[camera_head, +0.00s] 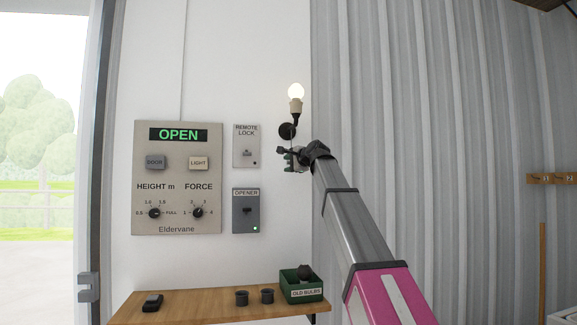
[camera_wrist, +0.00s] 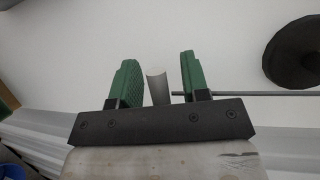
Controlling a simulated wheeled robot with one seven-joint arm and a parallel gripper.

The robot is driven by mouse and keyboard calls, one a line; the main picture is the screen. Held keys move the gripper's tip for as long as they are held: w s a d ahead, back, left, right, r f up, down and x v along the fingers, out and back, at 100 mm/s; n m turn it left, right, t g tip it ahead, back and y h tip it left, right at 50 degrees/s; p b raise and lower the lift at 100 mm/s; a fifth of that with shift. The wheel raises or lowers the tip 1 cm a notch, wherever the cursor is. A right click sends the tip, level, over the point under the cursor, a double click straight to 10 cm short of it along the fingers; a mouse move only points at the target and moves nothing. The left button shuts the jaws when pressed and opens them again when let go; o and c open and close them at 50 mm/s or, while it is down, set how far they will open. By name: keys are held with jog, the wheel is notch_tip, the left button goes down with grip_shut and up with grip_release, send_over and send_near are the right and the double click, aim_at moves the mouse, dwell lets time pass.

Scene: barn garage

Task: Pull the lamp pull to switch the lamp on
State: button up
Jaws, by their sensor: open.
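The wall lamp has a bulb (camera_head: 296,90) that glows bright white on a socket and a dark bracket with a round black wall mount (camera_head: 287,131). The mount also shows in the wrist view (camera_wrist: 297,52). My gripper (camera_head: 285,157) is just below the lamp at the wall, with green fingers apart. In the wrist view the pale cylindrical lamp pull (camera_wrist: 157,86) lies between the open fingers (camera_wrist: 159,80), with a gap visible on each side. A thin grey cord (camera_wrist: 265,94) runs from behind the right finger to the right edge. In the head view my gripper hides the pull.
A control panel (camera_head: 178,222) reading OPEN, a REMOTE LOCK switch (camera_head: 246,146) and an OPENER switch (camera_head: 246,211) are on the wall left of my gripper. Below, a wooden shelf (camera_head: 205,309) holds a green OLD BULBS box (camera_head: 302,284), two dark cups and a small black device.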

jog(key=shift+w+a, duration=0.2)
grip_shut()
jog(key=shift+f, duration=1.5)
grip_release()
jog(key=shift+s+d+r, duration=0.1)
jog(key=v, duration=1)
jog(key=shift+s+d, duration=0.15)
jog(key=shift+s, duration=0.1)
